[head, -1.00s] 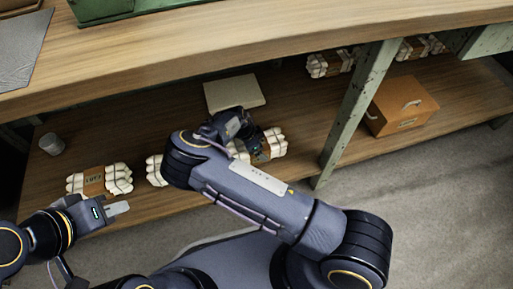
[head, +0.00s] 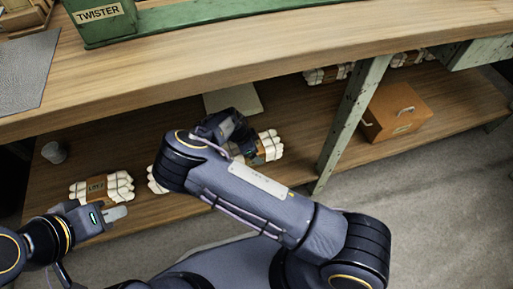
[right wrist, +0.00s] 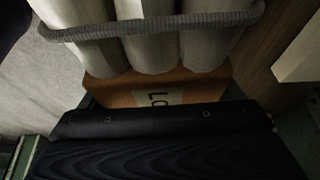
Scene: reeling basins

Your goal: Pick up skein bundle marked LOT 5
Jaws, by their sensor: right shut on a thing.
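My right gripper (head: 243,140) is shut on a white skein bundle (head: 268,146) with a brown band, at the lower shelf. In the right wrist view, the bundle's pale rolls (right wrist: 150,45) and cord lie just beyond my gripper. Its label (right wrist: 158,97) shows only "LO"; the rest is hidden, so I cannot read its number. I cannot tell whether the bundle touches the shelf. Another labelled bundle (head: 101,187) lies at the left; its number is too small to read surely. My left gripper (head: 114,214) is just in front of it, apart; its jaw state is unclear.
A third bundle (head: 156,181) is mostly hidden behind my right arm. A pale board (head: 232,101), a grey cup (head: 54,152) and an orange box (head: 398,110) are on the shelf (head: 120,150). The bench top (head: 270,50) overhangs it; a green post (head: 346,125) stands at right.

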